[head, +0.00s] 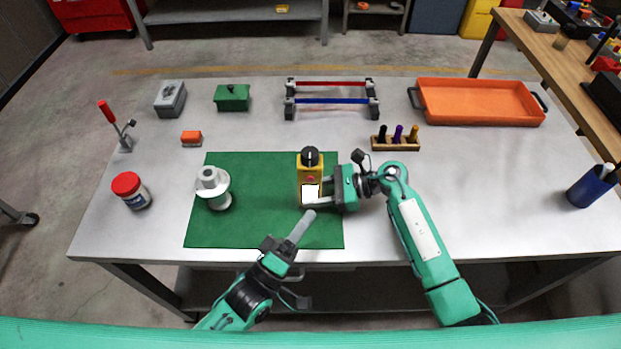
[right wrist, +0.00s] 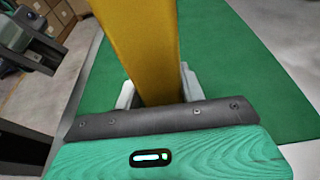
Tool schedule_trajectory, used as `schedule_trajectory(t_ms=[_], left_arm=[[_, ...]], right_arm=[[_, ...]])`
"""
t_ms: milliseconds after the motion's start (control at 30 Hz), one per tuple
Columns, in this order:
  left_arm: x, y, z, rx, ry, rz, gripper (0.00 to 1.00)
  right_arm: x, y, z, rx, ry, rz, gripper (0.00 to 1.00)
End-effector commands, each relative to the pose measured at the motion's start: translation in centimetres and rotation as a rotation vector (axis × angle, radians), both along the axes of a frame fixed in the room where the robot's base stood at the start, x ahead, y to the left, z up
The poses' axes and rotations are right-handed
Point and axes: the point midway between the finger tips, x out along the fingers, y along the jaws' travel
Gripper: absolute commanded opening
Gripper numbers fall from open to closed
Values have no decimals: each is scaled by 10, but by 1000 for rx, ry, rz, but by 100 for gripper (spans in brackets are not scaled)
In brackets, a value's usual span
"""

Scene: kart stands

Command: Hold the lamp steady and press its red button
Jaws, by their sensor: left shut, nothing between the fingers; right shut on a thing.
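The lamp (head: 304,171) is a yellow upright block with a black knob on top, a red button (head: 310,179) on its front and a white panel below the button. It stands on the green mat (head: 245,225). My right gripper (head: 314,194) is shut on the lamp from the right; the lamp's yellow body (right wrist: 140,45) fills the space between the fingers in the right wrist view. My left gripper (head: 307,217) is shut and empty, its fingertips just in front of the lamp's lower part, below the button. I cannot tell whether they touch it.
A white spool-like part (head: 217,190) stands on the mat's left. A red-lidded jar (head: 131,191), toggle clamp (head: 122,128), grey box (head: 170,98) and green box (head: 232,98) are left. A rack with red and blue bars (head: 331,100), pen block (head: 395,143) and orange tray (head: 480,100) are behind.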

Motion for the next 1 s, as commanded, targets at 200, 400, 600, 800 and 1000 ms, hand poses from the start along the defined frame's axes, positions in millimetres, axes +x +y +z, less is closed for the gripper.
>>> schedule_trajectory(t_ms=[200, 400, 600, 800, 1000], left_arm=[[-1, 0, 0, 0, 0, 0, 0], [-1, 0, 0, 0, 0, 0, 0], [0, 0, 0, 0, 0, 0, 0], [0, 0, 0, 0, 0, 0, 0], [0, 0, 0, 0, 0, 0, 0]], right_arm=[[0, 0, 0, 0, 0, 0, 20], [0, 0, 0, 0, 0, 0, 56], [0, 0, 0, 0, 0, 0, 65], [0, -3, 1, -1, 0, 0, 65], [0, -30, 8, -5, -2, -2, 65]])
